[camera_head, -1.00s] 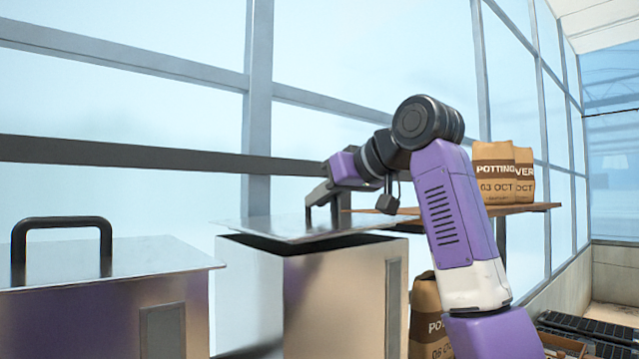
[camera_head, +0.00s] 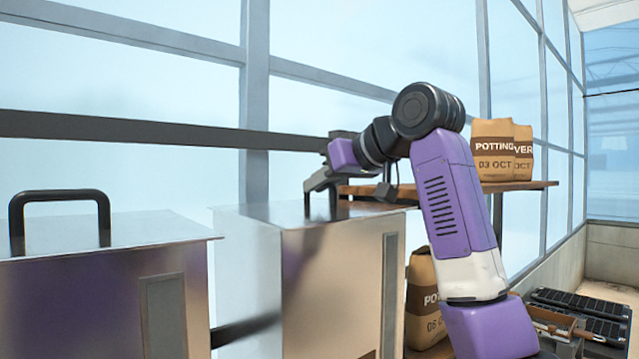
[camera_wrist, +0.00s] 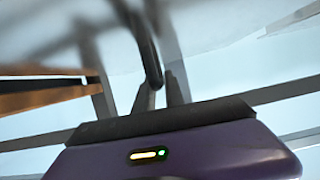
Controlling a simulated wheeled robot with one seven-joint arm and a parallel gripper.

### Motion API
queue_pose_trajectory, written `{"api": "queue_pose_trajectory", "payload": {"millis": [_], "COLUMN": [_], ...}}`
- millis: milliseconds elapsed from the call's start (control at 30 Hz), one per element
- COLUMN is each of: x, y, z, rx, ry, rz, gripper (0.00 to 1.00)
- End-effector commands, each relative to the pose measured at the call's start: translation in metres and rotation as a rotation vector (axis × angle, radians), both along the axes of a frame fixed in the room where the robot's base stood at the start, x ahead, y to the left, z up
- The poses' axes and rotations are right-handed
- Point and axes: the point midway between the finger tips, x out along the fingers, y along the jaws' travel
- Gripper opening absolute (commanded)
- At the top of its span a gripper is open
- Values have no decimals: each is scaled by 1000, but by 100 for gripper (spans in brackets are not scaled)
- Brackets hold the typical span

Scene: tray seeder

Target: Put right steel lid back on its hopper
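The right steel lid (camera_head: 265,213) lies level on top of the right hopper (camera_head: 325,290), with no dark gap visible between them in the head view. My gripper (camera_head: 322,200) is at the lid's dark handle, its fingers reaching down just above the lid. In the wrist view, the dark curved handle (camera_wrist: 146,45) runs down between the fingertips of my gripper (camera_wrist: 160,88), which appear shut on it. The handle's grip point is partly hidden by my arm in the head view. The lid's far right edge is hard to see.
A left hopper (camera_head: 90,310) with its lid (camera_head: 140,229) and black handle (camera_head: 60,196) stands close by. A wooden shelf (camera_head: 525,185) with potting bags (camera_head: 492,150) is behind my arm. Another bag (camera_head: 424,310) stands below. Dark trays (camera_head: 580,305) lie at lower right.

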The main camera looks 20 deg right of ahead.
Motion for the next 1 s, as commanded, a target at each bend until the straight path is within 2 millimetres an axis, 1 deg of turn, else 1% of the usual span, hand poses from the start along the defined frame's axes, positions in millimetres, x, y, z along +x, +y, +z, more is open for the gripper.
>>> {"api": "queue_pose_trajectory", "payload": {"millis": [33,100,367,467,567,800,900,1000], "x": [0,0,0,-3,-12,-47,-58,-65], "y": [0,0,0,-1,-4,-16,-19,-22], "z": [1,1,-1,0,4,19,25,28], "rx": [-1,-1,-1,-1,-1,-1,-1,-1], "ry": [-1,-1,3,1,-2,-4,-2,-1], "rz": [0,0,0,0,1,0,1,0], "gripper": [25,37,37,37,37,37,37,37]}}
